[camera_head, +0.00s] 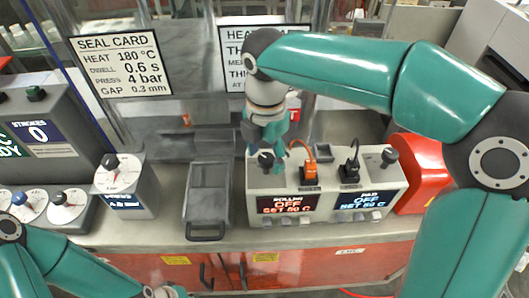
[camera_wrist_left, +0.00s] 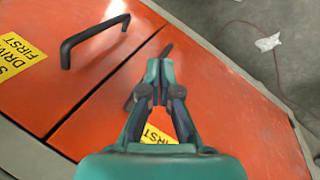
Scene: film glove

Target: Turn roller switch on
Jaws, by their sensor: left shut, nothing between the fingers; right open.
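A pale control box (camera_head: 408,190) stands on the bench. Its left display (camera_head: 287,204) reads OFF and SET 50 C under a blurred heading; its right display (camera_head: 359,200), headed PAD, also reads OFF. A dark knob (camera_head: 265,160) is at the top left, partly hidden by my right gripper (camera_head: 277,152), and another knob (camera_head: 389,156) is at the right. My right gripper is open, pointing down close over the left knob; contact cannot be told. My left gripper (camera_wrist_left: 160,77) is shut and empty in front of the orange cabinet. Which control is the roller switch is unclear.
An orange plug (camera_head: 309,172) and a black plug (camera_head: 350,170) with cables stand on the box between the knobs. A grey tray (camera_head: 208,190) with a handle is left of it. A red housing (camera_head: 418,165) is close on the right. Cabinet handles (camera_wrist_left: 95,38) stick out below.

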